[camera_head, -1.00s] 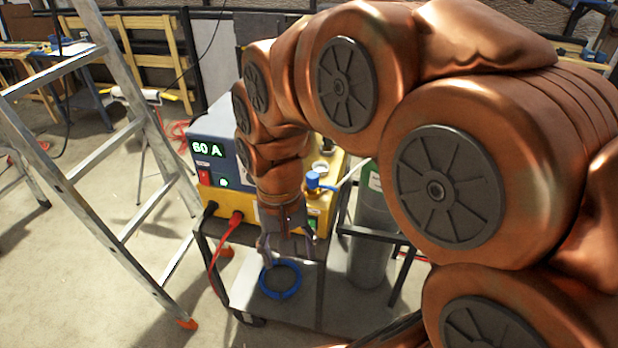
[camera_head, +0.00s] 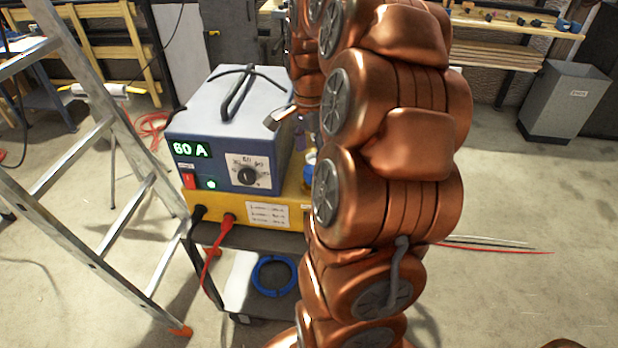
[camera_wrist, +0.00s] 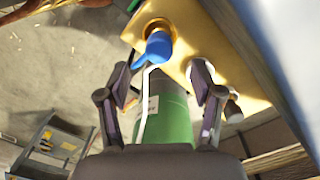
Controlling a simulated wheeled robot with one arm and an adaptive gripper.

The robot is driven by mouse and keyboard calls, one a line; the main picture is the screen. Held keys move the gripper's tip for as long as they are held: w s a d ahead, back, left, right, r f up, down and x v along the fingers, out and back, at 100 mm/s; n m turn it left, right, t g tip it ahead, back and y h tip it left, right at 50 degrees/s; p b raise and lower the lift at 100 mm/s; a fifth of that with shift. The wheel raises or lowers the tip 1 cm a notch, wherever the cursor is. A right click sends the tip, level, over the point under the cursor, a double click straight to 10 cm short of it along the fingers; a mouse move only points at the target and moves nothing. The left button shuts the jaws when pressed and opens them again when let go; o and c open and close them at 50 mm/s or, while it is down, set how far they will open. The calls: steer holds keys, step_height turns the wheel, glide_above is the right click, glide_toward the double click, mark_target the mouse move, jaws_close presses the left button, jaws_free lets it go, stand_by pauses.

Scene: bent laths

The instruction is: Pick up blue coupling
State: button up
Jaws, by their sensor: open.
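The blue coupling (camera_wrist: 158,48) shows in the wrist view, seated at a round brass-coloured fitting on the yellow panel. A white hose runs down from it. My gripper (camera_wrist: 160,85) is open, with one finger on each side of the coupling's line in that picture. Nothing is between the fingertips, and the coupling appears beyond them. In the head view a small blue part (camera_head: 310,158), probably the coupling, shows at the yellow housing's right side, mostly hidden by my arm. Only part of my gripper (camera_head: 284,118) shows there, beside the grey machine top.
The grey welding machine (camera_head: 222,118) with a handle stands on the yellow housing (camera_head: 262,212) on a cart. A blue ring (camera_head: 274,276) lies on its lower shelf. A green cylinder (camera_wrist: 172,118) stands behind the coupling. A ladder (camera_head: 85,150) is at left.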

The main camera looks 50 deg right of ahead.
mark_target(311, 168)
steer(key=shift+s+f+p, duration=0.1)
steer(key=shift+f+p, duration=0.85)
steer(key=shift+f, duration=2.1)
jaws_close()
steer(key=shift+r, duration=0.15)
